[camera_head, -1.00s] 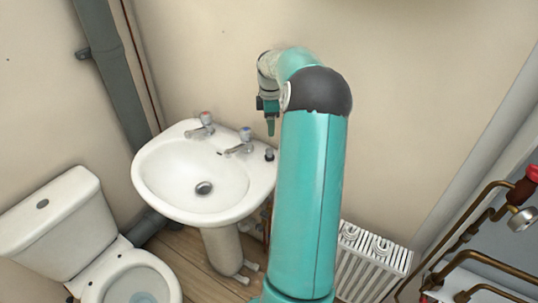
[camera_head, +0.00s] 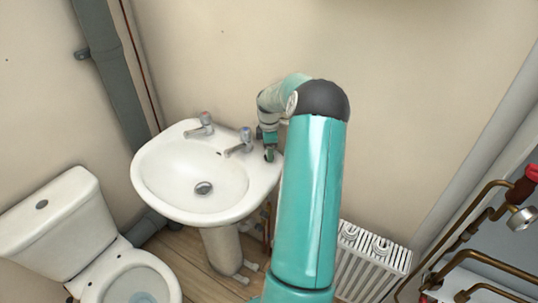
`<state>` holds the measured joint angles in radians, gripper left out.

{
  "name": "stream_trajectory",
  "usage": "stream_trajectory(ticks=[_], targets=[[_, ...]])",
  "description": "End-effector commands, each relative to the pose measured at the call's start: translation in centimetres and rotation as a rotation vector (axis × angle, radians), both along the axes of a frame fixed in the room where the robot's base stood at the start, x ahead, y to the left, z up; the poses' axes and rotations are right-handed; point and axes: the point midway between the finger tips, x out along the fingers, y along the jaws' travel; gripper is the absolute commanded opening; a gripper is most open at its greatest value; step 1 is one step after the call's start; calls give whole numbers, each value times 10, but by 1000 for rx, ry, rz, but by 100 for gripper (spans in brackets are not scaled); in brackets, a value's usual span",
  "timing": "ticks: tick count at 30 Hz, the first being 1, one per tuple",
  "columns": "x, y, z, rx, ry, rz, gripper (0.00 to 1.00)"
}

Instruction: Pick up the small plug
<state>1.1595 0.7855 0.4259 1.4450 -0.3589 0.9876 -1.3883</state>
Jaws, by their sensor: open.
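The small plug (camera_head: 269,157) is a small dark piece on the right back corner of the white basin (camera_head: 175,205). My gripper (camera_head: 269,154) points down at that corner, right at the plug. Its teal fingers cover most of the plug. The jaws are open, and I cannot tell whether they touch it. The rest of my teal arm stands in front, to the right of the basin.
Two chrome taps, a left one (camera_head: 203,124) and a right one (camera_head: 241,143), stand on the basin's back ledge, the right one close to my gripper. The wall is just behind. A radiator (camera_head: 365,262) and copper pipes (camera_head: 470,262) are at right, a toilet (camera_head: 60,215) at left.

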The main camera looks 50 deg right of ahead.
Motion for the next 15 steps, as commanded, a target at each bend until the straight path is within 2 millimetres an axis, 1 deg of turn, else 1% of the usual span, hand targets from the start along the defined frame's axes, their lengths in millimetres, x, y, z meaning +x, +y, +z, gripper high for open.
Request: stream_trajectory(ticks=[2, 3, 5, 6, 10, 12, 15], targets=[[0, 0, 1, 0, 0, 0, 53], [0, 0, 1, -1, -1, 0, 51], [0, 0, 1, -1, -1, 0, 39], [0, 0, 1, -1, -1, 0, 31], [0, 0, 1, -1, -1, 0, 6], [0, 0, 1, -1, -1, 0, 0], [0, 0, 1, -1, -1, 0, 0]])
